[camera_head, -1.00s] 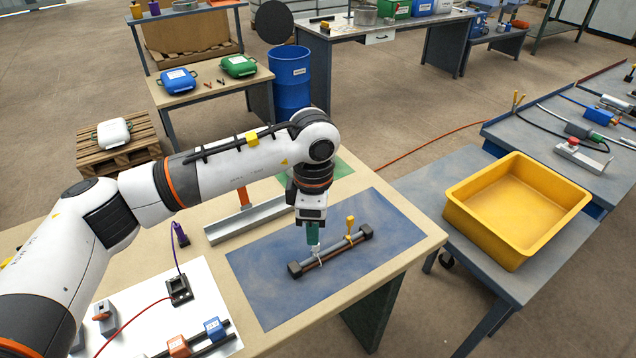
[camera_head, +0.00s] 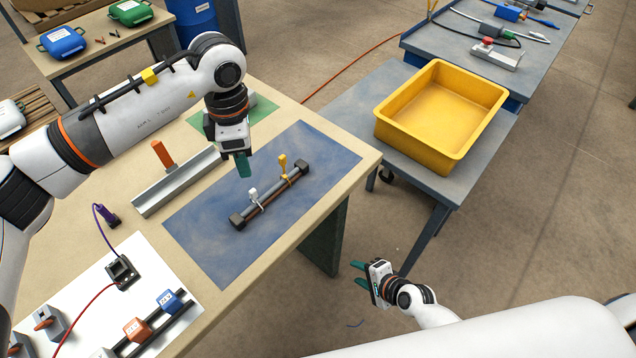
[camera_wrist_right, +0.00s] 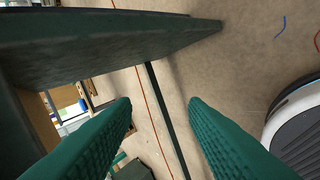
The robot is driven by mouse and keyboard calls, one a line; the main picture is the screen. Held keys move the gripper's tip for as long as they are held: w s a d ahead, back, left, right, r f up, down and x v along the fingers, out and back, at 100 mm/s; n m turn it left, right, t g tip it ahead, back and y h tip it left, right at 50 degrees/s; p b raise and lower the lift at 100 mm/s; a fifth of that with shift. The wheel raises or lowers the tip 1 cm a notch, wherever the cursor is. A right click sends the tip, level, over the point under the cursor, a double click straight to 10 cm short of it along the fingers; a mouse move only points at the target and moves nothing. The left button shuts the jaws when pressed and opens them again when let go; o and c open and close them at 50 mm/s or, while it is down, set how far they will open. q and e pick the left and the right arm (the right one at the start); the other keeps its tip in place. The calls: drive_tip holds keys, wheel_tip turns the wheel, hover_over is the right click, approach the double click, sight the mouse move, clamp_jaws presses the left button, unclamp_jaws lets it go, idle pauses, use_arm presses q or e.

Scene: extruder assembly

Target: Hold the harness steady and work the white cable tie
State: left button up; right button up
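The harness (camera_head: 270,205), a dark bundle of rods with black end blocks, lies diagonally on the blue mat (camera_head: 205,235). The white cable tie (camera_head: 254,196) is around it nearer its left end, its head standing up. A yellow tie (camera_head: 283,166) stands nearer the right end. My left gripper (camera_head: 244,166) points down just above and behind the white tie, apart from it; its teal fingers overlap in the head view, so their opening is unclear. My right gripper (camera_head: 358,274) is off the table's front edge, low at right. Its fingers are apart and empty in the right wrist view (camera_wrist_right: 160,108).
A yellow bin (camera_head: 440,115) stands on the side table at right. A grey channel (camera_head: 178,183) with an orange piece lies behind the mat. A white board (camera_head: 110,290) with connectors and clips is at left front. A gap separates the tables.

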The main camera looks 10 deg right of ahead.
drive_tip(key=w+a+r+m+t+y, duration=0.1)
drive_tip(key=w+a+r+m+y, duration=0.15)
drive_tip(key=r, duration=0.55)
drive_tip(key=w+a+r+m+t+y, duration=0.1)
drive_tip(key=a+r+m+y, duration=0.15)
drive_tip(key=r, duration=0.45)
drive_tip(key=w+a+r+m+t+y, duration=0.1)
drive_tip(key=a+r+m, duration=0.25)
drive_tip(key=r, duration=0.45)
drive_tip(key=m+t, duration=0.3)
drive_tip(key=m, duration=0.2)
approach(285, 161)
drive_tip(key=shift+w+a+f, duration=0.1)
drive_tip(key=shift+w+a, duration=0.05)
drive_tip(key=shift+a, duration=0.1)
drive_tip(key=shift+w+a, duration=0.3)
drive_tip(key=shift+w, duration=0.2)
drive_tip(key=x, duration=1.1)
drive_tip(key=shift+s+d, duration=0.1)
clamp_jaws()
use_arm(q)
drive_tip(key=shift+c, duration=0.8)
